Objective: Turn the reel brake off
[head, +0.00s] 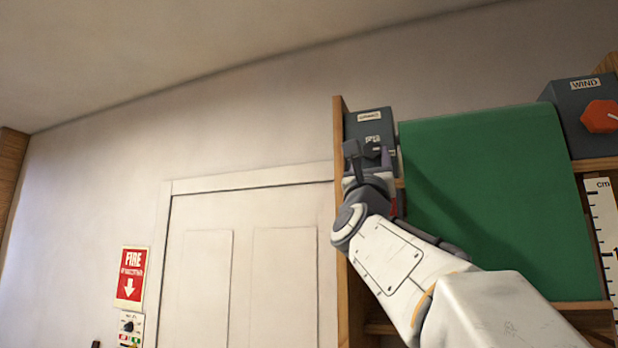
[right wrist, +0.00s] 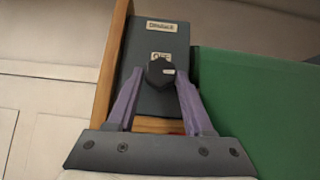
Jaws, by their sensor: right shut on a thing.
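A dark grey control box (head: 366,124) stands at the left end of the wooden shelf in the head view. In the right wrist view the box (right wrist: 165,100) carries a black knob (right wrist: 157,72) with a light mark on its right side. A small label above the knob seems to read OFF. The box's top label is too blurred to read surely, so I cannot confirm it names the reel brake. My right gripper (right wrist: 159,73) has its purple fingers shut on the knob from both sides. In the head view my right gripper (head: 369,153) covers the knob.
A green panel (head: 490,190) fills the shelf right of the box. A WIND box with an orange knob (head: 601,116) sits at far right. A wooden side board (head: 341,130) stands close left of the gripper. A white door (head: 250,270) and a fire sign (head: 131,274) are on the left.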

